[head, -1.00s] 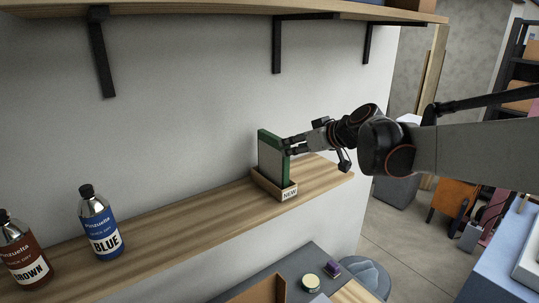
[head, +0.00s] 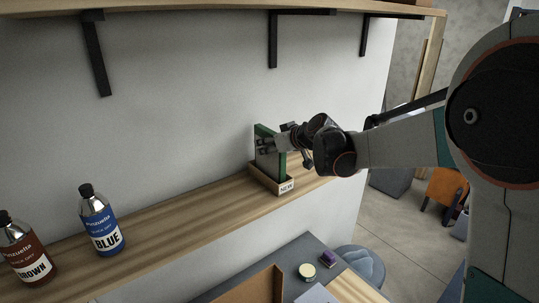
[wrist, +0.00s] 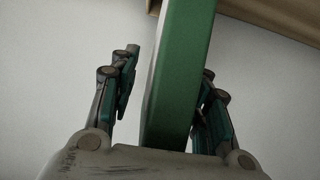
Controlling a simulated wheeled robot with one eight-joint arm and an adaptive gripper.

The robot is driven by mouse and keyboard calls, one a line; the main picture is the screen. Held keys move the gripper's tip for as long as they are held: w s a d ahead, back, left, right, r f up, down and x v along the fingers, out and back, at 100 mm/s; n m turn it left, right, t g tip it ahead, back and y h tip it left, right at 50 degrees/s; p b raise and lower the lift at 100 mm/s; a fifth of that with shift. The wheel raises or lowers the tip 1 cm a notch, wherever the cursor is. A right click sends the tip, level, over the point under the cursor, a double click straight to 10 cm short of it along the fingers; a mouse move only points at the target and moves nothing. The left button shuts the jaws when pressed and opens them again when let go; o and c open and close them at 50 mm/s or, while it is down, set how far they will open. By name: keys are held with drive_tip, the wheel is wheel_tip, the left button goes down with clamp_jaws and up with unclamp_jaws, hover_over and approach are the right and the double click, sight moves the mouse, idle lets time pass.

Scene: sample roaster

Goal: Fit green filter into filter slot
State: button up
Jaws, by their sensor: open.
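The green filter (head: 267,147) is a flat panel with a green frame and a grey face. It stands upright in a small wooden holder (head: 271,180) labelled NEW on the wall shelf. My gripper (head: 275,142) is at the filter's upper part. In the wrist view my gripper (wrist: 165,95) is open, with one finger on each side of the filter's green edge (wrist: 180,75). A gap shows at the left finger; the right finger is close to the filter, and I cannot tell whether it touches. No filter slot can be made out.
A blue bottle (head: 101,222) and a brown bottle (head: 25,252) stand at the shelf's left. An upper shelf (head: 200,10) with black brackets hangs above. Below are a dark table (head: 310,254) with a round tin (head: 307,271) and a purple item (head: 328,258). The middle of the wooden shelf is clear.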

clamp_jaws()
drive_tip(key=shift+r, duration=0.15)
idle(0.4)
